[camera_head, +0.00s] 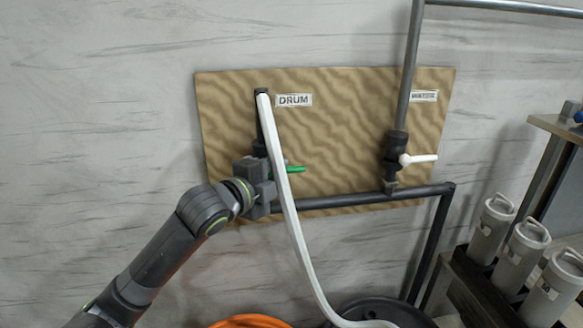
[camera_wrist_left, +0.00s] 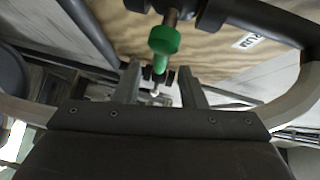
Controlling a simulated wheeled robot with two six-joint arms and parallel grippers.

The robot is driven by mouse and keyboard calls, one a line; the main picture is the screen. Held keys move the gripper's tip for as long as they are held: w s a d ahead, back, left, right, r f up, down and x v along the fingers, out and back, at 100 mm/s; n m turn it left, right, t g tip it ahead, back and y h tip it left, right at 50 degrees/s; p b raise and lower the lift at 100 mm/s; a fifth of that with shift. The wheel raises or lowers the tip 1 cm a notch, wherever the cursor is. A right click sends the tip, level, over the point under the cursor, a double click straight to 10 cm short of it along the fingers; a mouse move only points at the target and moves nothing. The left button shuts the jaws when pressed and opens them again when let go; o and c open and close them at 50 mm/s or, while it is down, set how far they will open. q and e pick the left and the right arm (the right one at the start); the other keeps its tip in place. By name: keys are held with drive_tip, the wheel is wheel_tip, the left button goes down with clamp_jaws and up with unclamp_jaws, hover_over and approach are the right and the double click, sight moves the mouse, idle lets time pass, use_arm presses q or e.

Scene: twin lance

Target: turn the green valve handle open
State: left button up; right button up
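The green valve handle (camera_head: 295,169) shows in the head view as a short lever pointing right, below the DRUM label, with the white hose crossing in front of its left part. My left gripper (camera_head: 262,185) is right at this valve and hides most of its body. In the left wrist view, the green handle (camera_wrist_left: 164,42) has a round end near the top and a stem reaching down toward the gap between my left fingers (camera_wrist_left: 158,75). The fingers stand apart, with gaps beside the handle; whether they touch it is unclear. My right gripper is in neither view.
A white-handled valve (camera_head: 418,159) sits on the right pipe of the tan board (camera_head: 340,120). A white hose (camera_head: 290,215) hangs close to my left gripper. An orange drum (camera_head: 245,322) and a dark drum (camera_head: 380,308) stand below. Grey canisters (camera_head: 520,255) stand at right.

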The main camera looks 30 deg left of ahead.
sight(288, 172)
use_arm(q)
drive_tip(key=shift+w+d+f+p, duration=0.1)
drive_tip(key=shift+w+d+p, duration=0.05)
drive_tip(key=shift+w, duration=0.65)
drive_tip(key=shift+w+d+f+p, duration=0.1)
drive_tip(key=shift+w+p, duration=0.1)
drive_tip(key=shift+w, duration=0.6)
drive_tip(key=shift+w+d+f+p, duration=0.1)
drive_tip(key=shift+w+d+p, duration=0.05)
drive_tip(key=shift+w, duration=0.65)
clamp_jaws()
